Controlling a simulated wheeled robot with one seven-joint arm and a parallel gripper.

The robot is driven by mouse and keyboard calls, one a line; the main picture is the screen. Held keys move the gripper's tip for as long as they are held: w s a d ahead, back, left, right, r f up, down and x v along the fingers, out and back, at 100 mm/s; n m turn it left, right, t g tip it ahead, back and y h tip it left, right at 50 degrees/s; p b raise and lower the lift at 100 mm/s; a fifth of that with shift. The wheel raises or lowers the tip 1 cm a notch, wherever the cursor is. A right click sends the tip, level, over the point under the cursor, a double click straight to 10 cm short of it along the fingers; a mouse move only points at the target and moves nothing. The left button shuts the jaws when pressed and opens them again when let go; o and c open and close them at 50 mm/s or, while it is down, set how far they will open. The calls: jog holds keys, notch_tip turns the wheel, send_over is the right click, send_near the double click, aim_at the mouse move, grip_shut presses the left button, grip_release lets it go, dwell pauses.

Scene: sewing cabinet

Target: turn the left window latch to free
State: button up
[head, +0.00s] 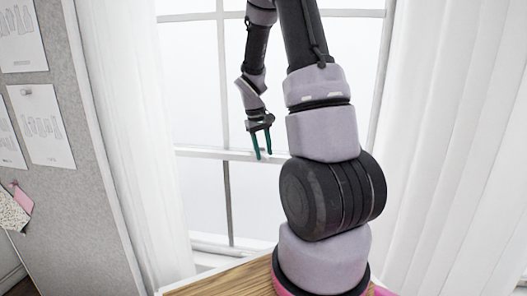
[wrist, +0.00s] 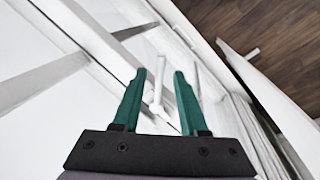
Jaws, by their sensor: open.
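In the wrist view, a small white window latch (wrist: 157,88) shows between the two teal fingers of my gripper (wrist: 160,72). The latch is white against the white window frame, so its exact turn is hard to read. My gripper is open, with a finger to each side of the latch in the picture and no visible contact. I cannot tell how deep the latch lies between the fingers. In the head view, my gripper (head: 263,156) points down in front of the window's horizontal rail (head: 225,154). The latch cannot be made out there.
White curtains (head: 142,130) hang left and right of the window. A grey pinboard (head: 75,120) with pinned papers stands at the left. A wooden surface (head: 225,279) lies below the window. My own arm covers much of the window's right part.

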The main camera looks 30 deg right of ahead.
grip_shut()
dwell(1.4)
